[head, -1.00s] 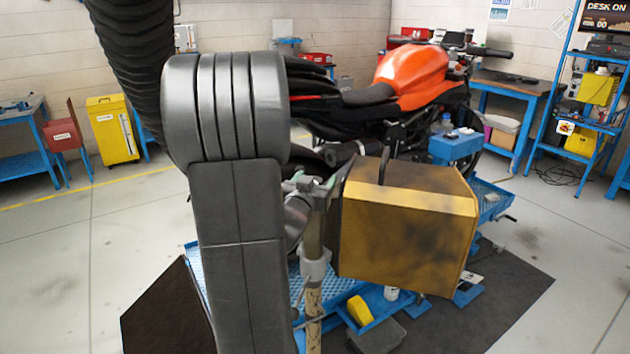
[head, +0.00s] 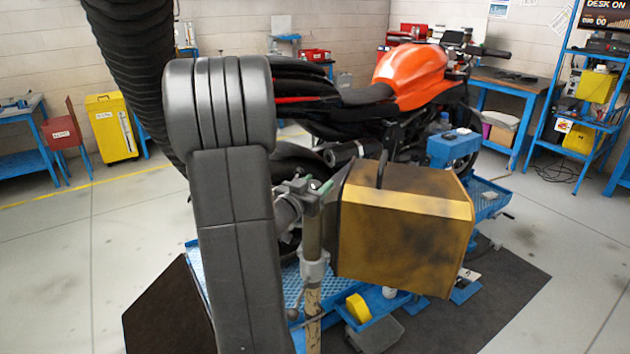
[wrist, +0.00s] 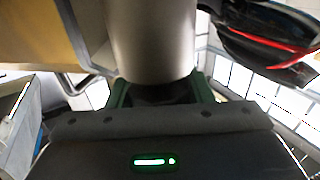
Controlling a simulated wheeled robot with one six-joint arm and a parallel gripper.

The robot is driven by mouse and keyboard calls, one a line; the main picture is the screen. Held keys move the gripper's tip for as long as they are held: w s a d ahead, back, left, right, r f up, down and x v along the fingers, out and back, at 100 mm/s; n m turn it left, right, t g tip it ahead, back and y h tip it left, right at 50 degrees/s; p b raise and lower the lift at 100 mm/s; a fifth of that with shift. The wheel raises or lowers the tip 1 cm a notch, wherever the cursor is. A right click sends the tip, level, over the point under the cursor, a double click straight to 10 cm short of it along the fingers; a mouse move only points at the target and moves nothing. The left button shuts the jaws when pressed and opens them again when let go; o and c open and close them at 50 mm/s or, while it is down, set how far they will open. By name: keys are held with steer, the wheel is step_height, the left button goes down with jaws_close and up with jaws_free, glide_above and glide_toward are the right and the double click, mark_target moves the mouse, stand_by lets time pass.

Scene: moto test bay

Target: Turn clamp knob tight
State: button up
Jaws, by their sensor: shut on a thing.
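My gripper (wrist: 163,98) has two green fingers closed around a dark part, which looks like the clamp knob (wrist: 160,92). Most of the knob is hidden between the fingers and behind the gripper body. A thick grey cylinder (wrist: 152,40) stands just beyond it in the wrist view. In the head view, my gripper (head: 318,186) is at the top of the worn upright post (head: 314,236), left of the yellow box (head: 400,232). The knob cannot be made out there. The post carries a grey collar (head: 314,270) lower down.
The scuffed yellow box has a dark handle on top and sits close to my gripper. An orange motorcycle (head: 412,75) stands behind on a blue lift (head: 208,275). A yellow cabinet (head: 111,128) is at the back left. Open floor lies to both sides.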

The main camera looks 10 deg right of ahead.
stand_by(0.3)
steer(key=o, duration=1)
steer(key=shift+f+b, duration=0.1)
steer(key=shift+b, duration=0.2)
